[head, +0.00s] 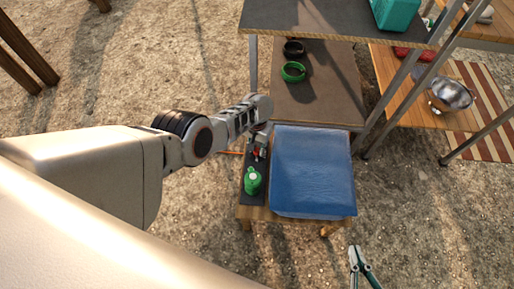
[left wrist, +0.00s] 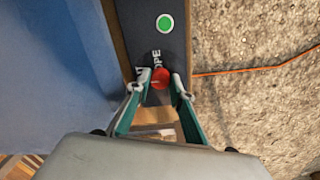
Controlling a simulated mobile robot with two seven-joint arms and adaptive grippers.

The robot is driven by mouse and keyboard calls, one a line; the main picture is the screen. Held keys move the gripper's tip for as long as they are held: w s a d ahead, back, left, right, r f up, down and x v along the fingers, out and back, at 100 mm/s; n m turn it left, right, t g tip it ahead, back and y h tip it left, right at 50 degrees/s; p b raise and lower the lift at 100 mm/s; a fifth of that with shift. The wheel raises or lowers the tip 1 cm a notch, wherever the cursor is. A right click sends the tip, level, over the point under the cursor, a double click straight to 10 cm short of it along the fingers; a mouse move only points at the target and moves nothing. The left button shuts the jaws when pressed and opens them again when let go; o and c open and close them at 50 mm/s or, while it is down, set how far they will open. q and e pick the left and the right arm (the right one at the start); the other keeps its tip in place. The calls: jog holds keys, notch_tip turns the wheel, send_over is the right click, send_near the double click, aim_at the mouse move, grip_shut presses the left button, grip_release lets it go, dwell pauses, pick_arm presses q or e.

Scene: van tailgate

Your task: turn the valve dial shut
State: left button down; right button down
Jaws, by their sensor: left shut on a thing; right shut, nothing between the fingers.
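The valve dial is a small red knob (left wrist: 160,76) on a dark panel (left wrist: 140,30), seen in the left wrist view. White lettering, partly hidden and reading about "OPE", is printed beside it. My left gripper (left wrist: 161,86) has its two fingers on either side of the knob and is shut on it. In the head view my left gripper (head: 261,139) reaches down to the far end of the dark strip, where a bit of red (head: 256,153) shows; its fingertips are mostly hidden there. A green round spot with a pale ring (left wrist: 165,23) is on the panel.
A blue box (head: 313,175) stands right beside the dark strip on a low wooden bench. A green bottle-like thing (head: 252,182) stands at the strip's near end. Shelving (head: 315,85) rises behind.

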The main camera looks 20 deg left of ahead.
pick_arm(q)
jog(key=shift+s+f, duration=0.1)
pick_arm(e)
jog(key=shift+s+f, duration=0.15)
jog(key=shift+s, duration=0.15)
pick_arm(q)
jog(key=c, duration=1.8)
grip_release()
pick_arm(e)
jog(key=shift+w, duration=0.15)
jog(key=shift+w, duration=0.15)
pick_arm(q)
jog(key=shift+r, duration=0.25)
